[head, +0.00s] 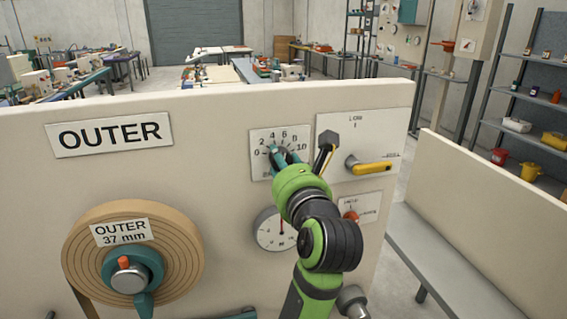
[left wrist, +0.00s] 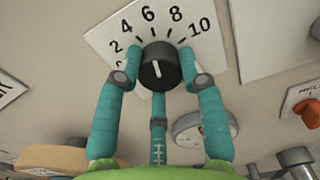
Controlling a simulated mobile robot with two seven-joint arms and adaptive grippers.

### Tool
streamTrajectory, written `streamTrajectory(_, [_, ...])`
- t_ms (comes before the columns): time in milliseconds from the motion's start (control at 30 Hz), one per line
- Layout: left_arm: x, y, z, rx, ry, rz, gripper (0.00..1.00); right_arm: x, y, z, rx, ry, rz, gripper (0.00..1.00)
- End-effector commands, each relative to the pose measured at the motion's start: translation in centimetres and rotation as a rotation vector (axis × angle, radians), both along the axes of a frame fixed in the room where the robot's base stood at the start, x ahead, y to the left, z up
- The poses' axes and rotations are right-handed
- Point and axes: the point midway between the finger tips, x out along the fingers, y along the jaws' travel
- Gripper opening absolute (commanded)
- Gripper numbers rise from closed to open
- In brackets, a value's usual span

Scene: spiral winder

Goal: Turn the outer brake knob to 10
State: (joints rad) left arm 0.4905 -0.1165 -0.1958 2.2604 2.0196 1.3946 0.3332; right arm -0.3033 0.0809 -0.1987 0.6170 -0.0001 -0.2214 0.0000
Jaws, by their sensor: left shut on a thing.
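The black brake knob (left wrist: 160,62) has a white pointer line on its face; I cannot tell exactly which number it marks. It sits on a white scale plate (head: 257,139) printed from 0 to 10, which also shows in the left wrist view (left wrist: 120,35). My left gripper (left wrist: 160,70), green with teal fingers, has its fingers around the knob and is shut on it. In the head view the gripper (head: 283,154) covers most of the knob and the lower plate. My right gripper is not in view.
Right of the plate are a black-tipped lever (head: 327,148) and a yellow handle (head: 372,167). Below are a round gauge (head: 268,232) and a red knob (head: 351,216). An OUTER sign (head: 110,134) hangs above a tan roll (head: 85,262) at left.

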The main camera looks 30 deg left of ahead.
Motion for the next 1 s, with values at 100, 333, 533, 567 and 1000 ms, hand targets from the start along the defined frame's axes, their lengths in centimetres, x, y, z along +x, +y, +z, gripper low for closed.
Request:
streamTrajectory(100, [0.0, 0.1, 0.2, 0.004, -0.002, 0.002, 0.07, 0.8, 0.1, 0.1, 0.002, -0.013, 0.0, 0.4])
streamTrajectory(333, [0.0, 0.1, 0.3, 0.011, 0.002, 0.003, 0.07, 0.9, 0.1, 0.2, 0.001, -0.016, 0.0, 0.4])
streamTrajectory(533, [0.0, 0.1, 0.4, 0.022, 0.012, 0.003, 0.07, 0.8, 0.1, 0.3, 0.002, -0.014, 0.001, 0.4])
streamTrajectory(567, [0.0, 0.1, 0.4, 0.025, 0.015, 0.003, 0.07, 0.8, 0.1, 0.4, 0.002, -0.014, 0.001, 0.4])
streamTrajectory(1000, [0.0, 0.1, 0.7, 0.177, 0.196, 0.002, 0.07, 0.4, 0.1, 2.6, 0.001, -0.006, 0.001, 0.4])
